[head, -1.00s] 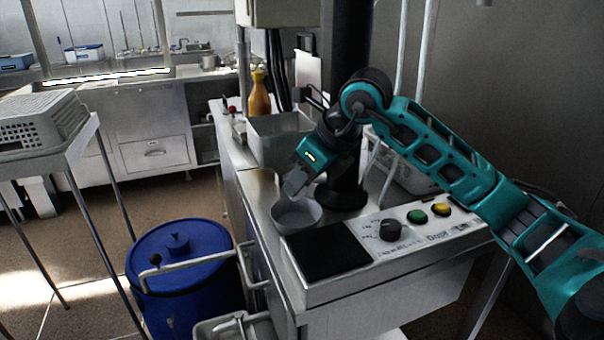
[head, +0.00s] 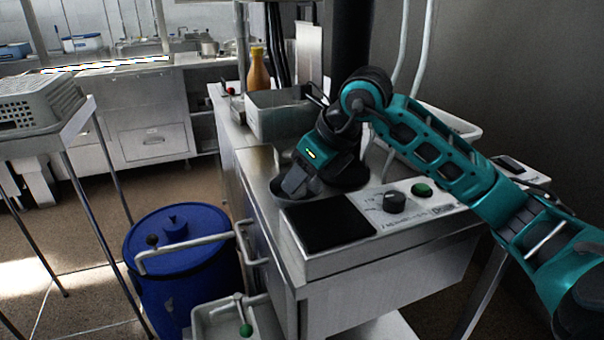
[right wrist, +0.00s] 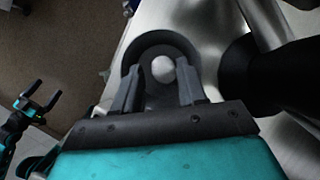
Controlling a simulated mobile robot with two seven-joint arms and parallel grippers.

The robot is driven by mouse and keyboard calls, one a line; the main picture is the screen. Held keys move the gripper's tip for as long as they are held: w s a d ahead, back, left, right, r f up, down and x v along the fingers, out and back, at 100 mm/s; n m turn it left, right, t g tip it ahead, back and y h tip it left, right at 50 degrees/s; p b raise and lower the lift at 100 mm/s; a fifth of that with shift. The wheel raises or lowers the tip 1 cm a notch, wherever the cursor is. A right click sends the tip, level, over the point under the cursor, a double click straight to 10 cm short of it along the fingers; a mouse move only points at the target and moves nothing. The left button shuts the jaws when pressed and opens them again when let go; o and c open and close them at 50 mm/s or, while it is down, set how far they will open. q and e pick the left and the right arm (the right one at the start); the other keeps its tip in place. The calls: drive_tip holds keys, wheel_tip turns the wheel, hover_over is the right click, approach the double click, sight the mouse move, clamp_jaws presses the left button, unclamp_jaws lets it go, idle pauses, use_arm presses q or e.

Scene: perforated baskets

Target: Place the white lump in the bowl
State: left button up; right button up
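The white lump (right wrist: 163,69) shows in the right wrist view as a pale round shape inside the outline of the grey bowl (right wrist: 143,50). It lies between and slightly beyond the fingertips of my right gripper (right wrist: 160,72), with gaps on both sides. My right gripper (head: 292,190) is open and points down over the bowl on the metal counter. In the head view it covers most of the bowl and hides the lump. My left gripper (right wrist: 39,98) shows at the left of the right wrist view with its fingers apart, away from the bowl.
A control panel with a black plate (head: 328,222), a knob (head: 394,200) and a green button (head: 421,190) is just in front of the bowl. A metal container (head: 280,118) and an orange bottle (head: 258,70) stand behind. A blue barrel (head: 180,265) stands left of the counter.

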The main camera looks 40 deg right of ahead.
sight(302, 191)
drive_tip(key=o, duration=0.3)
idle(0.4)
wheel_tip(302, 191, up, 7)
drive_tip(key=p, duration=0.5)
idle(0.3)
